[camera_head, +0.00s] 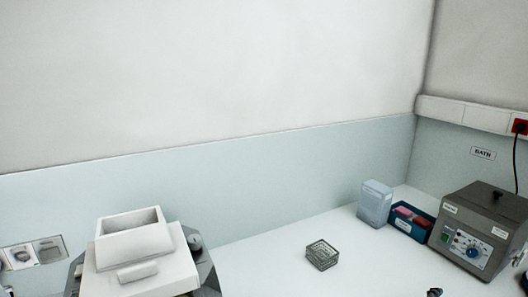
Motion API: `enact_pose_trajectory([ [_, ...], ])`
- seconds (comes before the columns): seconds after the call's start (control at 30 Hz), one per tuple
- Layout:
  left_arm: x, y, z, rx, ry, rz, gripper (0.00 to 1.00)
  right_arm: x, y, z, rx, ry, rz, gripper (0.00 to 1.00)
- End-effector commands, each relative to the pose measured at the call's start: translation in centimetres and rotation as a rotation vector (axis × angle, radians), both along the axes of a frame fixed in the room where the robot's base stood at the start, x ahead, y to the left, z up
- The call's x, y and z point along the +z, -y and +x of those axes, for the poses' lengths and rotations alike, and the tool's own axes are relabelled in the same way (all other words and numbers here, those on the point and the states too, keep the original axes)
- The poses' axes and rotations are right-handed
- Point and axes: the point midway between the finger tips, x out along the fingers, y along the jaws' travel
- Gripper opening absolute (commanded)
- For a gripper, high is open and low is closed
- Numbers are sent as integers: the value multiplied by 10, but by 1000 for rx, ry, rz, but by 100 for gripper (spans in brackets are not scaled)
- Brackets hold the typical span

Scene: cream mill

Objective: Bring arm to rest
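Neither of my grippers shows clearly in the head view. A small dark part at the bottom edge, right of centre, may be the tip of my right gripper (436,292), but it is mostly cut off. I cannot tell whether it is open or shut, or whether it holds anything. I see no part that I can make out as my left gripper.
A white machine with an open-topped hopper (130,262) stands at lower left. A pale box (375,203), a blue tray (398,228) and a grey bath unit (470,255) stand right. Mid-counter is mostly clear.

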Motion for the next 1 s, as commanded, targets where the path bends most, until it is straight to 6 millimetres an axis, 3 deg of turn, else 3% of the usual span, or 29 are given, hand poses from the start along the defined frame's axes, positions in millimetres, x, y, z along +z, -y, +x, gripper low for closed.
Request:
enact_pose_trajectory([
  [0.37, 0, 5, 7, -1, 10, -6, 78, -61, -66, -74, -113, 92, 430, 51],
  [0.6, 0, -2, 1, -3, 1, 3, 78, -96, -135, -160, -314, 122, 844, 51],
  [0.8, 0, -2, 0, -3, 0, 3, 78, -102, -180, -218, -494, 113, 1088, 51],
  [1.0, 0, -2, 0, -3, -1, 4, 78, -98, -213, -264, -656, 91, 1257, 51],
])
